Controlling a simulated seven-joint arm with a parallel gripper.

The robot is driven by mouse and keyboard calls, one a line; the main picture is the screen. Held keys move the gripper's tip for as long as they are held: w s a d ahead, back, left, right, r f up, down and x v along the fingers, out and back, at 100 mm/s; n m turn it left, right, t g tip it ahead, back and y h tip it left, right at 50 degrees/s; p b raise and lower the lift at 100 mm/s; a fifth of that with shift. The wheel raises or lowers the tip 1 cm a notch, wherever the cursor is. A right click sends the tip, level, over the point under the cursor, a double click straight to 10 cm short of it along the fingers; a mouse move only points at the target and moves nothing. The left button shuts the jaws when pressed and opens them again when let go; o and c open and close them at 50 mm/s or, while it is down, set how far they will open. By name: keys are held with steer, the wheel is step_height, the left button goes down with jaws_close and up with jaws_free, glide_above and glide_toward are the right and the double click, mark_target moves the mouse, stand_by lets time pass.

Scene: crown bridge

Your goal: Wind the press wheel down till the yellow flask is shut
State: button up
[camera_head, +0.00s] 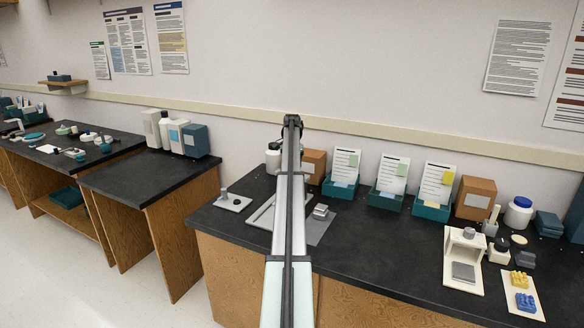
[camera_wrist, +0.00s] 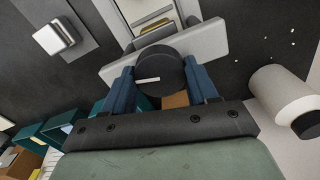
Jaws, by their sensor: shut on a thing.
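In the wrist view the black press wheel (camera_wrist: 161,70) with a white mark pointing left sits on a grey crossbar (camera_wrist: 207,41). My gripper (camera_wrist: 162,82) has its two blue fingers on either side of the wheel and is shut on it. Beyond the crossbar a pale press frame shows, with a small yellowish part (camera_wrist: 155,25) inside it; this may be the yellow flask, but the wheel and bar hide much of it. I cannot tell how far the flask is closed. In the head view my arm hides the gripper and wheel; only part of a grey frame (camera_head: 262,211) shows.
A metal block (camera_head: 320,211) lies on a grey mat right of my arm. A white plate (camera_head: 232,203) lies left. Teal card boxes (camera_head: 386,199) line the back. A white bottle (camera_wrist: 286,98) stands close right in the wrist view. The dark bench front is clear right of the mat.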

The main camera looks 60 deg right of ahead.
steer(key=shift+m, duration=0.7)
steer(key=o, duration=1.1)
steer(key=shift+c, duration=0.2)
step_height(320, 180, up, 14)
steer(key=shift+f, duration=0.15)
